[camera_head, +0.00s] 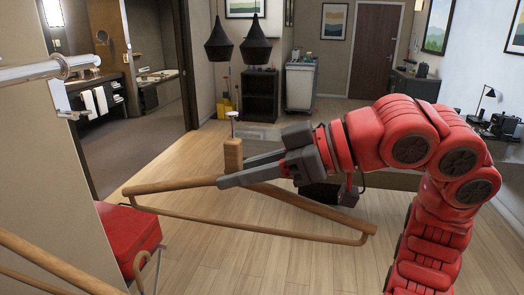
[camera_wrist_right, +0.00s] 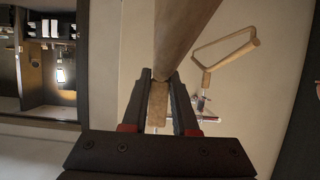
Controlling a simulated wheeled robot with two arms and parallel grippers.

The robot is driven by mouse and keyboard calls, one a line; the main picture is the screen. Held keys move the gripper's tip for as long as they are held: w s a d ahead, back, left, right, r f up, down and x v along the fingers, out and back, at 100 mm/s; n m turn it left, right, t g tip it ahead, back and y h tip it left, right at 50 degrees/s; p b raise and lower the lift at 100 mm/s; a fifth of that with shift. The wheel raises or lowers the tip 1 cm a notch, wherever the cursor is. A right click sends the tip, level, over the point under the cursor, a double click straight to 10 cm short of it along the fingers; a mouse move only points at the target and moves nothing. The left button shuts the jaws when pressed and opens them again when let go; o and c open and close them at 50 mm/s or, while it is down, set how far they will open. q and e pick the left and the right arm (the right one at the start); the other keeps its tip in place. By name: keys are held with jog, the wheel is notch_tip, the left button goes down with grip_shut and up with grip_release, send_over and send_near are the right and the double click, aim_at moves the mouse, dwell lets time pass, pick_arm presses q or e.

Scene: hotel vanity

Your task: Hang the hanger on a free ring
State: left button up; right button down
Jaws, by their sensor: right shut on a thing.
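My right gripper (camera_head: 236,168) is shut on the wooden hanger (camera_head: 250,231), gripping it near its neck. The hanger is held in the air, roughly level, with its neck block and metal pin (camera_head: 233,122) pointing up. In the right wrist view the hanger (camera_wrist_right: 184,35) runs between the two fingers. A metal rail (camera_head: 28,74) with a ring (camera_head: 62,66) around it shows at the upper left, apart from the held hanger. A metal piece hangs below this ring; I cannot tell whether the ring is free. My left gripper is out of view.
Another wooden hanger (camera_head: 45,260) is at the lower left; a hanger also shows in the right wrist view (camera_wrist_right: 222,48). A red cushioned seat (camera_head: 130,236) stands below the held hanger's left end. A wall borders the left; open floor lies beyond.

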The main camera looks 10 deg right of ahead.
jog(key=p, duration=1.3)
send_near(126, 188)
jog(key=a+r, duration=0.1)
jog(key=w+a+r, duration=0.1)
jog(key=a, duration=0.1)
jog(key=shift+w+a+r, duration=0.1)
jog(key=shift+w+a, duration=0.1)
jog(key=shift+a, duration=0.1)
jog(key=a, duration=0.1)
jog(key=w+a, duration=0.1)
jog(key=a, duration=0.1)
jog(key=w+a+p, duration=0.1)
jog(key=a, duration=0.1)
jog(key=shift+f, duration=0.2)
jog(key=shift+w+a, duration=0.45)
jog(key=shift+a, duration=0.45)
jog(key=shift+a+f, duration=0.1)
jog(key=shift+w+a, duration=0.25)
jog(key=shift+a, duration=0.35)
jog(key=shift+w+a, duration=0.25)
jog(key=shift+a, duration=0.3)
jog(key=shift+a+b, duration=0.1)
jog(key=shift+b, duration=0.5)
jog(key=shift+w+a, duration=0.25)
jog(key=shift+a, duration=0.3)
jog(key=shift+w+a, duration=0.2)
jog(key=shift+a, duration=0.3)
dwell(0.5)
